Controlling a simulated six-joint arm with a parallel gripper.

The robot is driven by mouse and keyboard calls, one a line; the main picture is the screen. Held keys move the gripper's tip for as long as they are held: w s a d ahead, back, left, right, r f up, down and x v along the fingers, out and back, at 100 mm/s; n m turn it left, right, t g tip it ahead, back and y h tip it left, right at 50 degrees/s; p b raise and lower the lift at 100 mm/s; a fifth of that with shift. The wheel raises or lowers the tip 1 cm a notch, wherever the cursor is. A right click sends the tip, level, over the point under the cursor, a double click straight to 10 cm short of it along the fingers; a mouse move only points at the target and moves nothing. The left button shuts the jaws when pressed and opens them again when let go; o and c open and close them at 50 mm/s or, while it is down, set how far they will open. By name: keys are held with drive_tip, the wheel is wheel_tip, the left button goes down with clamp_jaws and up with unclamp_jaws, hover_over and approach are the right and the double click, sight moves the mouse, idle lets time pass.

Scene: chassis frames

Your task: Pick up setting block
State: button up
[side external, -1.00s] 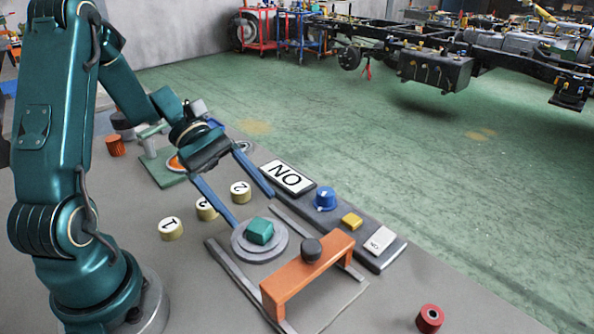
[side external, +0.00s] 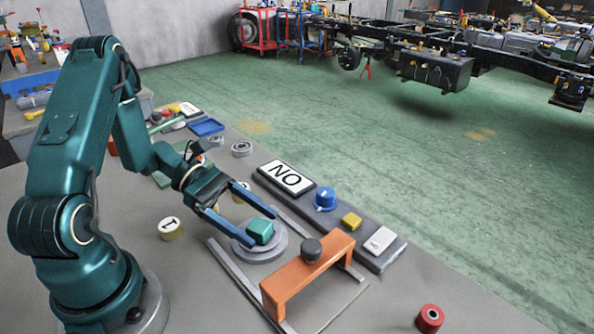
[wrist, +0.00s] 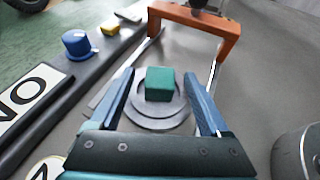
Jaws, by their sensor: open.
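The setting block is most likely the small green block (side external: 260,231). It sits on a round grey disc (side external: 264,251) between two grey rails. In the wrist view my gripper (wrist: 160,88) shows one finger on each side of the disc. Nothing is held. I cannot tell whether a finger touches the block.
An orange bridge (side external: 308,268) with a dark knob (side external: 310,250) stands across the rails just beyond the block. A dark strip holds a "NO" plate (side external: 286,178), a blue knob (side external: 325,198) and a yellow block (side external: 352,221). A numbered cylinder (side external: 171,228) stands left. A red cylinder (side external: 430,318) stands front right.

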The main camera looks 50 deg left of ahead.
clamp_jaws()
drive_tip(key=shift+r, duration=0.1)
